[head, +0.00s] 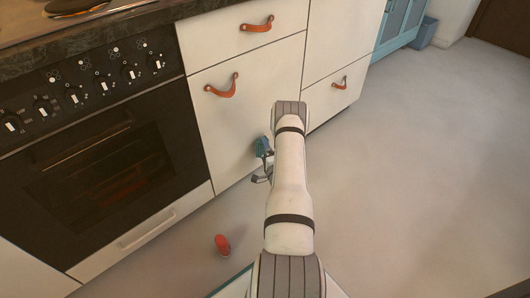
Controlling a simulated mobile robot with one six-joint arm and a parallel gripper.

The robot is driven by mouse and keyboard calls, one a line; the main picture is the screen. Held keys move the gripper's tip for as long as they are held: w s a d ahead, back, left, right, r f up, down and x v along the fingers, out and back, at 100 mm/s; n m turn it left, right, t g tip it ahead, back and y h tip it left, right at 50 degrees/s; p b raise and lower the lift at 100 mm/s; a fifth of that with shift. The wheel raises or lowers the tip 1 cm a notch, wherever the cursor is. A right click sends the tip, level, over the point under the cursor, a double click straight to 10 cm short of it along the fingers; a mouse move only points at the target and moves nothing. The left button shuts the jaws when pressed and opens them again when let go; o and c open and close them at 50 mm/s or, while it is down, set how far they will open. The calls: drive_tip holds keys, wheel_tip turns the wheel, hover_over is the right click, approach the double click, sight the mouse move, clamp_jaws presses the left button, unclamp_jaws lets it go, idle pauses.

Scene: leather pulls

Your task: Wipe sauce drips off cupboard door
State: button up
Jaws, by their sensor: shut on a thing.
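The white cupboard door (235,125) is beside the oven, with an orange-brown leather pull (222,87) near its top. My gripper (263,163) is low in front of the door, partly hidden by my white arm. It is shut on a small blue cloth or sponge (262,146), which is at or very near the door's lower right part; I cannot tell if it touches. I can make out no sauce drips on the visible door; my arm and the cloth hide part of it.
A black oven (105,165) with knobs is at the left. A red object (222,244) lies on the pale floor in front of it. Drawers with leather pulls (257,24) are above and to the right. Open floor (430,170) is at the right.

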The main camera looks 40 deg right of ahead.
drive_tip(key=shift+w+a+b, duration=0.1)
drive_tip(key=shift+w+b, duration=0.3)
drive_tip(key=shift+w, duration=0.55)
drive_tip(key=shift+d+b, duration=0.9)
drive_tip(key=shift+d, duration=0.9)
drive_tip(key=w+d+b, duration=0.1)
drive_tip(key=d+b, duration=0.1)
drive_tip(key=d, duration=0.5)
